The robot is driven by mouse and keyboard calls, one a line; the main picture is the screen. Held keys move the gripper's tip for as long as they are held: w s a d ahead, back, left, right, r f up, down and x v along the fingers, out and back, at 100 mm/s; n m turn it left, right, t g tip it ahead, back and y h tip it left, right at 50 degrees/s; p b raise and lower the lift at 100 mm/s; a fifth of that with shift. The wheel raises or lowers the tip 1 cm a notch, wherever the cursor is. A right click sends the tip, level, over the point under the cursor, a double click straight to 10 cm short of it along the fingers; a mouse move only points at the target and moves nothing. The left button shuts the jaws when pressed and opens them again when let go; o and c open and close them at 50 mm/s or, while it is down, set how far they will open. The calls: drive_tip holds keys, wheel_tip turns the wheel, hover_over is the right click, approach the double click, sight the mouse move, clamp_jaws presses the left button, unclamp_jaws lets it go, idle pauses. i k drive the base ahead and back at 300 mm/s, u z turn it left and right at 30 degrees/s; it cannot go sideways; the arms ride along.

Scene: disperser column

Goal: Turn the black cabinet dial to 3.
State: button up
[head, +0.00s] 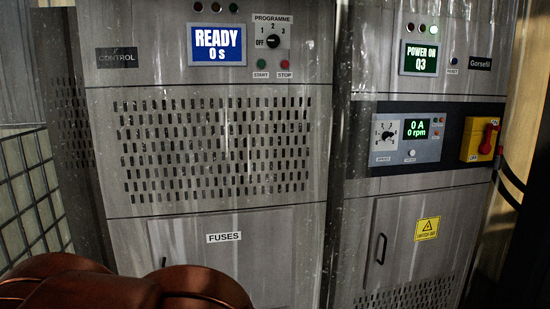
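A small black dial (273,41) sits on the left cabinet's upper panel under the word PROGRAMME. The marks OFF, 1, 2 and 3 stand around it, with OFF at its left and 3 at its upper right. Its pointer is too small to read with certainty. A second dark dial (387,134) with a numbered scale sits on the right cabinet's lower control panel, left of a small display. Its setting is also too small to read. My gripper is not in view; only reddish-brown rounded parts, seemingly my arm, show at the bottom left, apart from both dials.
A display (217,45) reads READY 0 s, with START and STOP buttons to its right. Another display (418,58) reads POWER ON Q3. A yellow box with a red handle (488,139) sticks out at the right. A wire mesh (35,195) stands at the left.

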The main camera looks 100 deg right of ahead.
sight(273, 40)
drive_tip(key=z, duration=2.95)
drive_tip(key=k, duration=0.5)
drive_tip(key=z, duration=0.55)
drive_tip(key=i, duration=0.8)
drive_tip(key=u, duration=0.6)
drive_tip(key=i, duration=0.75)
drive_tip(key=u, duration=0.7)
